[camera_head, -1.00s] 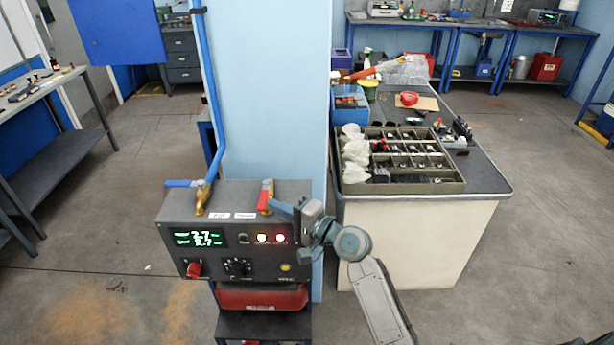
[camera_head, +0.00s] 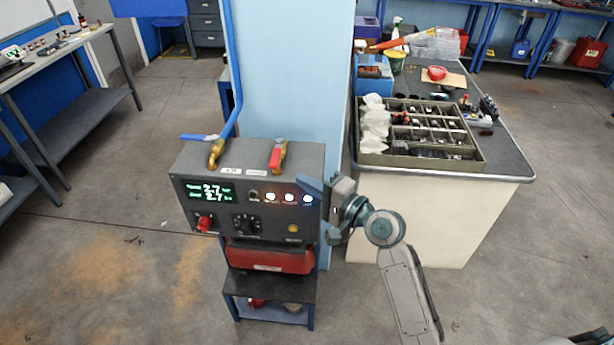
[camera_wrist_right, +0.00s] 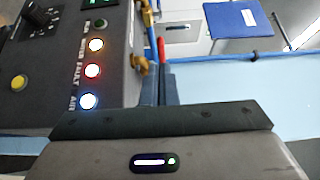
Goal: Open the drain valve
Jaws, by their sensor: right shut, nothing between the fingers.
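Two brass valves stand on top of a grey control box (camera_head: 190,157). The left one (camera_head: 215,154) has a blue lever pointing left and joins a blue pipe. The right one (camera_head: 282,152) has a red lever (camera_head: 275,157) pointing towards the box's front. Their small labels are unreadable, so I cannot tell which is the drain valve. My right gripper (camera_head: 309,184) is shut and empty at the box's upper right front edge, apart from the red lever. In the wrist view, the red lever (camera_wrist_right: 161,50) shows just beyond the shut fingers (camera_wrist_right: 160,88). My left gripper is out of view.
The box front has a green display (camera_head: 211,191), a red knob (camera_head: 204,223) and lit lamps. A blue column (camera_head: 290,75) stands behind the box. A bench with a compartment tray (camera_head: 425,163) is at the right. Open floor lies at the left.

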